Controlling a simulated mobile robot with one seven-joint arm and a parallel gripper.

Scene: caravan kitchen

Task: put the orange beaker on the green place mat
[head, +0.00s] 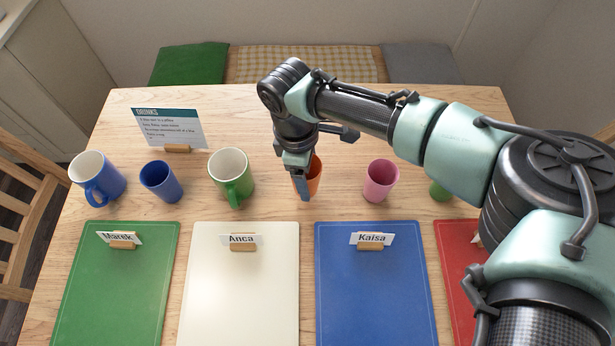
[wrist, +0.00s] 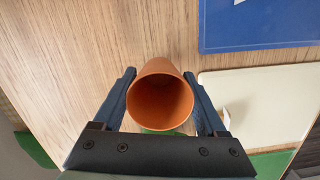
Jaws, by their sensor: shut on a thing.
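The orange beaker (head: 314,177) stands in the row of cups behind the mats, partly hidden by my gripper (head: 304,187). In the wrist view the beaker (wrist: 160,97) sits between the two fingers of my gripper (wrist: 160,90), its open mouth facing the camera. My gripper is shut on it. I cannot tell whether the beaker touches the table. The green place mat (head: 115,290) lies at the front left, with a name card "Marek" (head: 120,239) standing at its back edge.
A white mat (head: 240,290), a blue mat (head: 372,290) and a red mat (head: 455,265) lie to the right. A blue mug (head: 97,180), blue beaker (head: 161,182), green mug (head: 231,178), pink beaker (head: 380,181) and green cup (head: 439,191) stand behind. A drinks sign (head: 170,128) stands at back left.

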